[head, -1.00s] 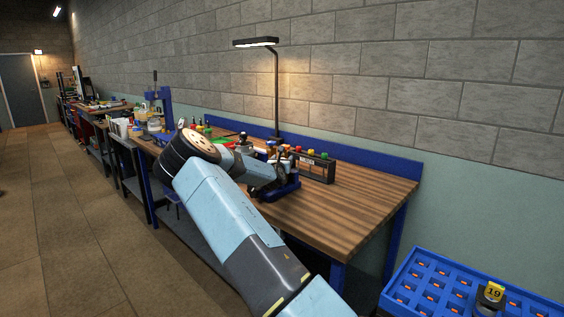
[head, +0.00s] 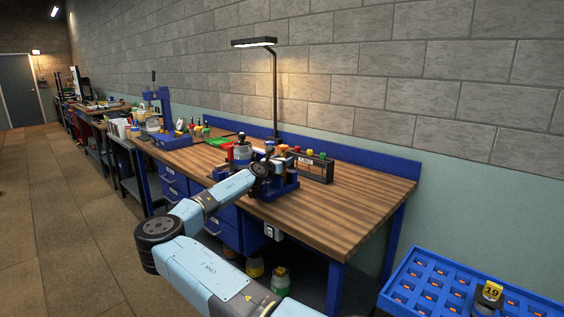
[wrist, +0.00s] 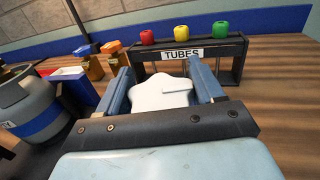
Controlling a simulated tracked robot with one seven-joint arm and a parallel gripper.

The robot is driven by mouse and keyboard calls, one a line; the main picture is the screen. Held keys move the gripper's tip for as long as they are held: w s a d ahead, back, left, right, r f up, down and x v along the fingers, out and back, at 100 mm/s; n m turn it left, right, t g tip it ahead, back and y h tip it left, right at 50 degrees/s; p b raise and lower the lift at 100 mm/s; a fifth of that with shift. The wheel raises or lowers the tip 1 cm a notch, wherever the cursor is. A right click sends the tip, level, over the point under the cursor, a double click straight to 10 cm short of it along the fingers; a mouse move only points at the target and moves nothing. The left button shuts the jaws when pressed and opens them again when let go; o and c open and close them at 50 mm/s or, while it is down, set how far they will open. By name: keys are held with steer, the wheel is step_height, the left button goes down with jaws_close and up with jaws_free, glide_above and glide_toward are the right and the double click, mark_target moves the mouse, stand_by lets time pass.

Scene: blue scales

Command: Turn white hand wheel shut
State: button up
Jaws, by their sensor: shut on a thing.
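The white hand wheel (wrist: 162,94) shows in the wrist view as a lobed, star-shaped knob. My gripper (wrist: 163,80) has one blue finger on each side of it and is shut on it. The dark front bar of my gripper hides the wheel's near edge. In the head view my gripper (head: 265,169) is at a blue fixture (head: 283,188) on the workbench. The wheel itself cannot be made out there, as my arm covers it.
A dark rack labelled TUBES (wrist: 188,54) with red, yellow and green caps stands just behind the wheel. A grey and blue canister (wrist: 30,108) is close on the left. A lamp (head: 275,90) rises behind. The bench (head: 345,208) is bare to the right.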

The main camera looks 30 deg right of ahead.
steer(key=shift+s+m+g+h, duration=0.15)
steer(key=shift+m+g+h, duration=0.5)
steer(key=shift+m+g, duration=1.1)
steer(key=shift+s+m+g+h, duration=0.15)
steer(key=shift+m+g+h, duration=0.7)
steer(key=shift+g, duration=1.6)
steer(key=shift+s+f+m+g+y, duration=0.15)
steer(key=shift+m+g+y, duration=0.1)
steer(key=shift+m+g, duration=0.85)
steer(key=shift+s+r+m+g+y, duration=0.15)
steer(key=shift+m+g+y, duration=0.15)
steer(key=shift+m+g, duration=0.8)
steer(key=shift+s+f+m+g+y, duration=0.2)
steer(key=shift+m+g, duration=0.4)
steer(key=shift+g, duration=1)
steer(key=shift+r+g, duration=0.1)
steer(key=shift+g, duration=0.2)
steer(key=o, duration=1)
steer(key=v, duration=1.2)
steer(key=shift+w+d, duration=0.1)
